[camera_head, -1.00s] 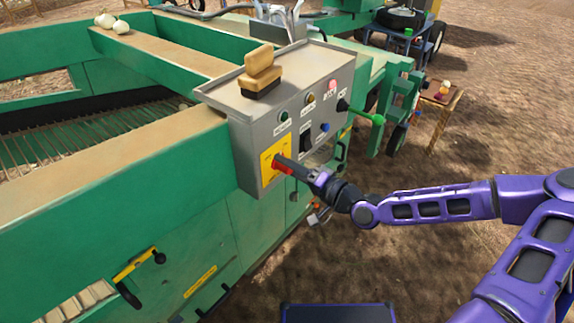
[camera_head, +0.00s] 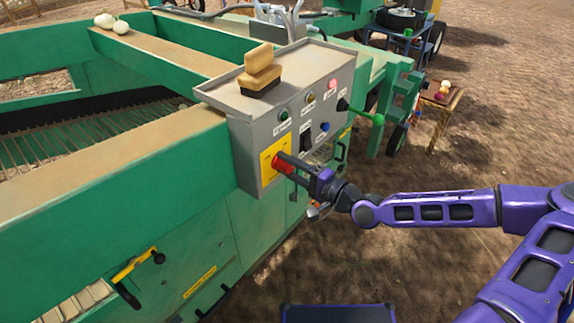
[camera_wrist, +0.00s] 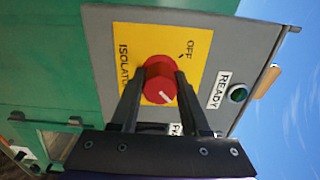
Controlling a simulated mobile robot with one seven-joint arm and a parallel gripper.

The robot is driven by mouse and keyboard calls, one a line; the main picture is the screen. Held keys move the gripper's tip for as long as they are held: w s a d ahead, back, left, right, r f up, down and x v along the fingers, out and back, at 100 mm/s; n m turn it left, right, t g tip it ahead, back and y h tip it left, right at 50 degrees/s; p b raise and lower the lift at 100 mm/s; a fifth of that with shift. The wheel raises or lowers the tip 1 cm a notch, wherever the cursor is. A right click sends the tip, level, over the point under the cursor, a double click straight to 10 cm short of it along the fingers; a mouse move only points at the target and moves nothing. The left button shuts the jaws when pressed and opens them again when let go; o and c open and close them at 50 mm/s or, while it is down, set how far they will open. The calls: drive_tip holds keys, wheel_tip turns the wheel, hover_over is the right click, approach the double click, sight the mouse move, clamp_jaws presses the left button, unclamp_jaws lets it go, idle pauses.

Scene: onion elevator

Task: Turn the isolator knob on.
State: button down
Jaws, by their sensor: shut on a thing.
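The red round isolator knob (camera_head: 281,163) sits on a yellow plate (camera_head: 268,156) at the lower left of the grey control box. In the wrist view, the knob (camera_wrist: 158,76) has a white pointer line on its lower right part, pointing away from the OFF label (camera_wrist: 189,48). My gripper (camera_wrist: 161,84) is shut on the knob, with one dark finger on each side. The plate also reads ISOLATOR, its last letters hidden by a finger. In the head view, my gripper (camera_head: 288,166) reaches the knob from the right.
The grey control box (camera_head: 300,95) carries buttons, a black switch (camera_head: 306,142) and a green-tipped lever (camera_head: 374,119). The green machine frame (camera_head: 120,185) fills the left. Bare soil lies to the right.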

drive_tip(key=shift+c, duration=1.9)
unclamp_jaws()
drive_tip(key=v, duration=1.7)
drive_tip(key=shift+s+d, duration=0.2)
